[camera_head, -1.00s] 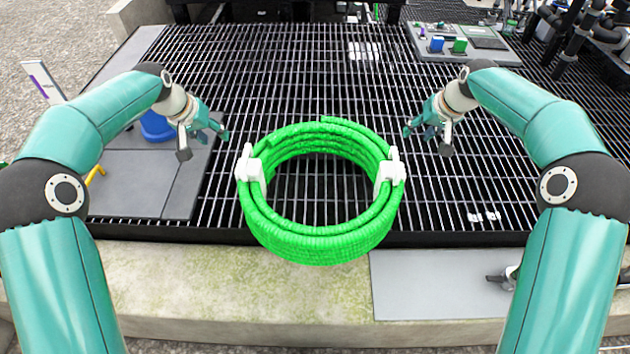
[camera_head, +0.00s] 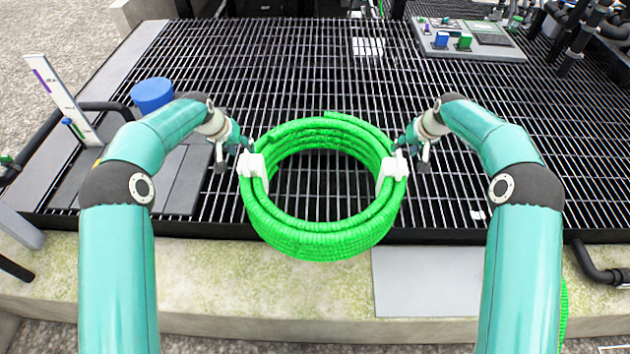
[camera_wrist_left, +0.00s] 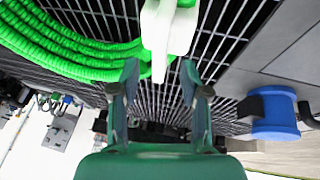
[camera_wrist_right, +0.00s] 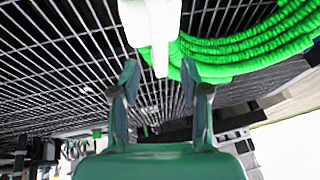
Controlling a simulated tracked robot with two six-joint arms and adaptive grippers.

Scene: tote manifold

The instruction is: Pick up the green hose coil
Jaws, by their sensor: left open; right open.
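The green hose coil (camera_head: 325,240) lies at the front edge of the dark grating, with a white clip on its left side (camera_head: 252,168) and another on its right side (camera_head: 394,168). My left gripper (camera_head: 238,150) is open beside the left clip; in the left wrist view its fingers (camera_wrist_left: 160,80) point at that white clip (camera_wrist_left: 165,30). My right gripper (camera_head: 408,150) is open beside the right clip; in the right wrist view its fingers (camera_wrist_right: 160,80) point at the clip (camera_wrist_right: 152,25). Neither gripper holds anything. Contact with the clips cannot be told.
The grating (camera_head: 300,60) is clear behind the coil. A blue cylinder (camera_head: 152,95) and a white marked post (camera_head: 62,98) stand at the left. A grey panel with blue and green blocks (camera_head: 470,42) is at the back right. A grey plate (camera_head: 425,282) lies on the concrete ledge in front.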

